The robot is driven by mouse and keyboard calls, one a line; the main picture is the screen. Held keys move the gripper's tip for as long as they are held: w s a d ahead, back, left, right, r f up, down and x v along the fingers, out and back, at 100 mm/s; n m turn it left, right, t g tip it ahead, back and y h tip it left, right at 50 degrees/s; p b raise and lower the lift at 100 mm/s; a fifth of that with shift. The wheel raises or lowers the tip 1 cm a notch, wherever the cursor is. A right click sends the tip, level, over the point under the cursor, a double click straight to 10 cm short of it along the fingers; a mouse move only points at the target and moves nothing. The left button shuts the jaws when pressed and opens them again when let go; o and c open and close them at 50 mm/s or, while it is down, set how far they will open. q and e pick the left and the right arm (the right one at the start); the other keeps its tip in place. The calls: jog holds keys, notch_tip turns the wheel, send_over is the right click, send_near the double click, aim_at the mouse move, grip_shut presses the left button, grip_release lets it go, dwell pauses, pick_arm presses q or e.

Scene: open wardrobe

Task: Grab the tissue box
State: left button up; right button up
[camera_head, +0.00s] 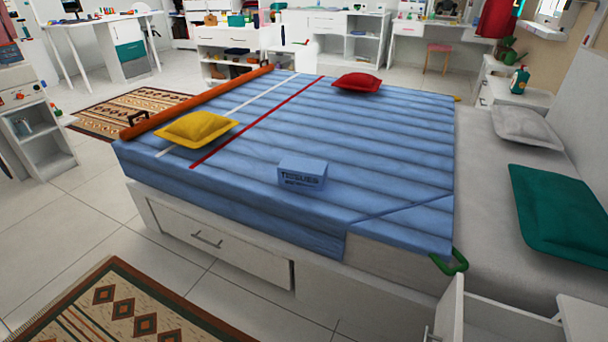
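The tissue box (302,172) is a small light blue box with dark lettering on its front side. It sits upright on the blue striped bed cover (370,150), near the bed's front edge. Nothing touches or covers it. Neither of my grippers shows in the head view.
A yellow pillow (197,128) lies left of the box and a red pillow (357,82) lies behind it. An orange roll (200,101) runs along the bed's left edge. A drawer (495,325) stands open at the front right. The cover around the box is clear.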

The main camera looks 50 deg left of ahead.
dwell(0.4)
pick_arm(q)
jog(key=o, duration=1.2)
